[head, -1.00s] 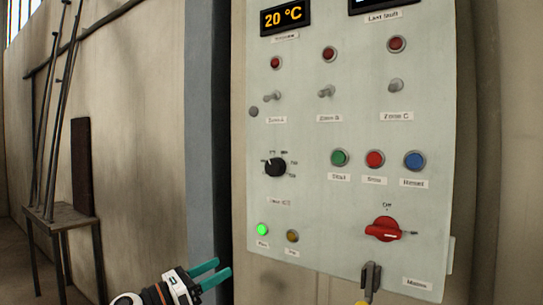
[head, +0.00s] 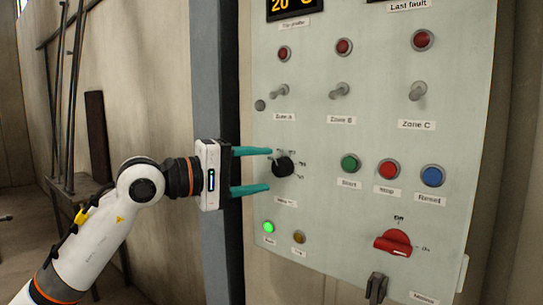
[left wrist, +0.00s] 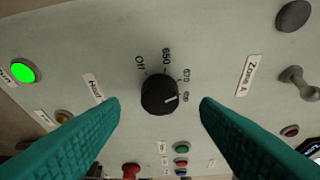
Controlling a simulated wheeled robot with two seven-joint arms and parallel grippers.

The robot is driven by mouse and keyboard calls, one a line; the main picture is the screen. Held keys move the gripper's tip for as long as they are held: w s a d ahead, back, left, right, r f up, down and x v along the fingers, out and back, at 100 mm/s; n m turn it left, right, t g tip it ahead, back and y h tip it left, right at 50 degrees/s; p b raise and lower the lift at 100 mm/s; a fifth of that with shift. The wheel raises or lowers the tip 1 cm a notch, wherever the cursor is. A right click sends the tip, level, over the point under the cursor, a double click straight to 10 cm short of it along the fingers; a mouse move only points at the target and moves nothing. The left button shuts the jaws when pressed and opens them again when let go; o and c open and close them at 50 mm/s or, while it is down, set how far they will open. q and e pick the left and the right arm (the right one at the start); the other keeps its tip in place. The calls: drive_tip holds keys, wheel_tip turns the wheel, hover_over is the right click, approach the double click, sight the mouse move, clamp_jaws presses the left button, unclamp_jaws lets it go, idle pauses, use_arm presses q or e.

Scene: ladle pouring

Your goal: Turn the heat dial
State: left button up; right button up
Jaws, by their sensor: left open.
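The heat dial (head: 283,166) is a round black knob low on the left side of the grey panel. In the left wrist view the dial (left wrist: 159,95) lies centred between my fingertips, its white mark toward the right. Labels Off, 650 and 670 show around it; the label by the mark is hard to read. My left gripper (head: 269,169) is open, one finger above and one below the dial's left side, with the tips at or just short of it. I cannot tell contact; the wrist view shows gaps on both sides. My right gripper is not in view.
The panel (head: 320,210) carries toggle switches, lamps, and green, red and blue push buttons (head: 432,175) right of the dial. A red rotary switch (head: 393,242) sits lower right. A lit green lamp (head: 268,227) is below the dial. A stand with rods (head: 65,185) is at left.

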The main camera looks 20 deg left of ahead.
sight(277, 169)
use_arm(q)
drive_tip(key=shift+p+x, duration=0.4)
drive_tip(key=shift+x, duration=0.8)
drive_tip(key=shift+w+d, duration=0.3)
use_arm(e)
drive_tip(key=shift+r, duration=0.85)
